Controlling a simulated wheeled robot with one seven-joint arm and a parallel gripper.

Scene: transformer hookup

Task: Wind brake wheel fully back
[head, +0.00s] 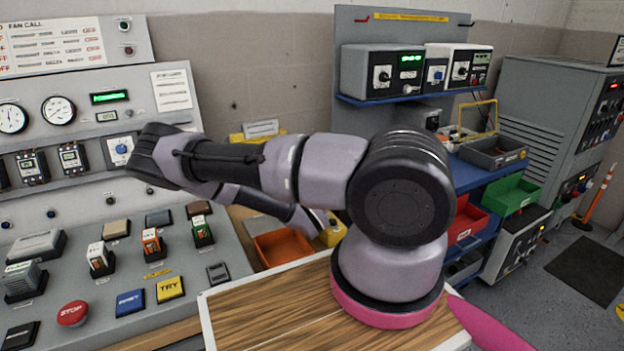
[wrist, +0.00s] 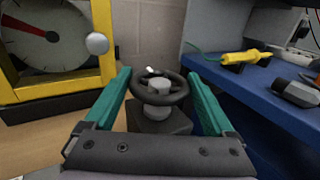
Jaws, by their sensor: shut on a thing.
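The brake wheel (wrist: 158,87) is a small dark handwheel with a grey hub and a pale knob on its rim, on a dark block-like base (wrist: 160,122). In the wrist view it sits between the two teal fingers of my gripper (wrist: 158,77), one on each side of the rim. My gripper is shut on the wheel. The head view does not show the wheel or the fingers clearly; my arm covers that area.
A yellow-framed dial gauge (wrist: 48,45) with a red pointer stands close left of the wheel. A blue shelf (wrist: 245,82) with a yellow-handled tool (wrist: 246,57) is close right. The head view shows a control console (head: 120,250) at left and an orange bin (head: 283,247).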

